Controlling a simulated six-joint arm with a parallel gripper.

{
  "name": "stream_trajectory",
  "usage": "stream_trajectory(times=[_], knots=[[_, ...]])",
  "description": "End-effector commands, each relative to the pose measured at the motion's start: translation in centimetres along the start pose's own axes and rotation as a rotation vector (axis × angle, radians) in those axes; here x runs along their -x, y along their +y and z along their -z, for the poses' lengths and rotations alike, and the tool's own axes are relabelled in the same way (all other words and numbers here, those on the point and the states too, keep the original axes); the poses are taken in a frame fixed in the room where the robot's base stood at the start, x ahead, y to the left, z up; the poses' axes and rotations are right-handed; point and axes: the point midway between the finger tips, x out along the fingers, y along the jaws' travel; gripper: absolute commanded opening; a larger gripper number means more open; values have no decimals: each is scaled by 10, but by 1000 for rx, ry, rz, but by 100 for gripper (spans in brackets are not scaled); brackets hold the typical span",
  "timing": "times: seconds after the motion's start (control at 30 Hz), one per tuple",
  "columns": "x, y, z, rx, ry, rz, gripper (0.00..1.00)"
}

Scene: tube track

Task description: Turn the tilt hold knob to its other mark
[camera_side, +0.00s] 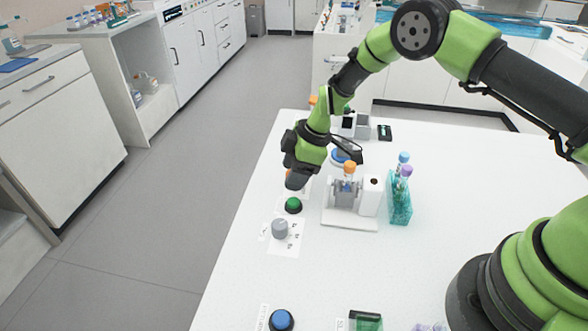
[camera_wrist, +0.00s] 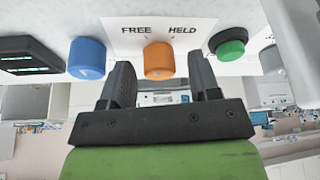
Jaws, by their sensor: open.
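The tilt hold knob is the orange knob (camera_wrist: 158,60) in the wrist view, on a white label (camera_wrist: 205,40) marked FREE at left and HELD at right. I cannot tell which mark the knob points to. My gripper (camera_wrist: 161,78) is open and empty, its two fingers apart on either side of the knob in the picture. I cannot tell whether they touch it. In the side view my gripper (camera_side: 297,180) points down over the left part of the white table (camera_side: 250,280), and it largely hides the orange knob.
A green button (camera_side: 293,205) and a grey knob (camera_side: 280,228) lie nearer the front. To the right stand a cradle (camera_side: 349,222) with an orange-capped tube (camera_side: 350,168) and a teal rack (camera_side: 400,208) of tubes. A blue knob (camera_wrist: 87,58) is left in the wrist view.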

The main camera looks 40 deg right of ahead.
Motion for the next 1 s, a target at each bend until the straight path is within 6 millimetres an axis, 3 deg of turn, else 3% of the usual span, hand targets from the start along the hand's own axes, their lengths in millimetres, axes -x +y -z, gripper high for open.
stream_trajectory(times=[0.17,0.4,0.7,0.93,0.97,1.0], knots=[[0,0,0,0,0,0,56],[0,0,0,-1,0,0,7],[1,0,0,-126,1,-51,7],[1,0,0,-130,1,-52,7],[1,0,0,-130,1,-52,33],[1,0,0,-130,1,-52,42]])
